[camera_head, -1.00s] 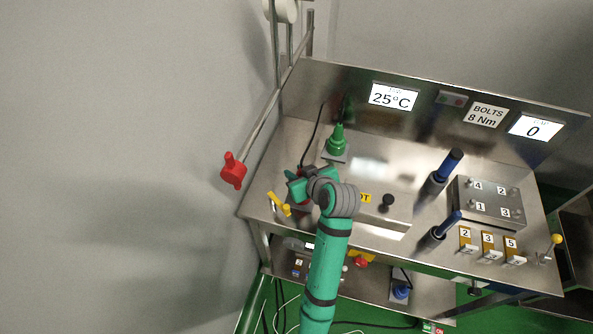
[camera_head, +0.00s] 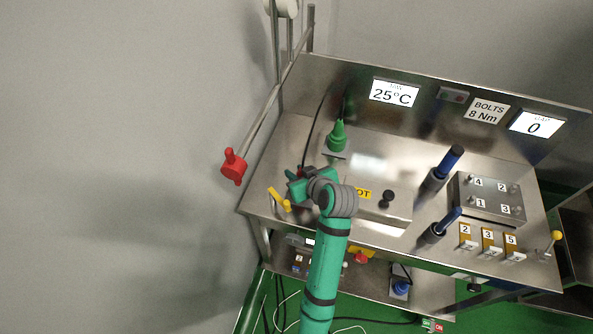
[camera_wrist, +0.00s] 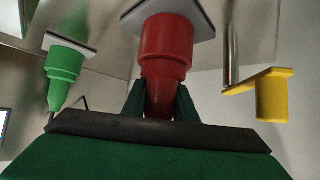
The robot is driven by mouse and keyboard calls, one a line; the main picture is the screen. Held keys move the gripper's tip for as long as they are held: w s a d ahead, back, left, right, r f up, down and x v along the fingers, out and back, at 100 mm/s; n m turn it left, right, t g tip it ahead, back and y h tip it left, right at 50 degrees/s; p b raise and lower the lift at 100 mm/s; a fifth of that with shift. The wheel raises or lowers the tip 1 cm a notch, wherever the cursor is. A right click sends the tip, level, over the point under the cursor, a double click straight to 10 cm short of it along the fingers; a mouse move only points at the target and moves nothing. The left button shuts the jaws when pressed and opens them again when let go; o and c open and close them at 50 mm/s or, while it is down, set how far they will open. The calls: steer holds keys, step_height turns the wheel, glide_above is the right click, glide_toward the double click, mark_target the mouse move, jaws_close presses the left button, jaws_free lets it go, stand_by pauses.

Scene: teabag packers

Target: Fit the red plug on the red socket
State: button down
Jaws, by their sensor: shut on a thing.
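The red plug (camera_wrist: 162,68) is between my gripper's fingers (camera_wrist: 160,104) in the wrist view, and the gripper is shut on its narrow part. The wide red part (camera_wrist: 167,36) beyond it meets a grey square plate (camera_wrist: 201,9). I cannot tell where plug ends and red socket begins, or whether any gap is left between them. In the head view my gripper (camera_head: 300,186) is low over the left end of the steel bench and mostly hides the red parts.
A green plug on its plate (camera_head: 336,138) stands behind my gripper; it also shows in the wrist view (camera_wrist: 63,67). A yellow handle (camera_head: 279,198) is close on the left, also in the wrist view (camera_wrist: 270,95). A steel box with a black knob (camera_head: 388,195) is on the right.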

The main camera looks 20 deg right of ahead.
steer(key=c, duration=1.4)
jaws_free()
steer(key=shift+o, duration=0.2)
steer(key=v, duration=1)
steer(key=shift+s+r, duration=0.15)
steer(key=shift+s, duration=0.15)
steer(key=shift+d, duration=0.15)
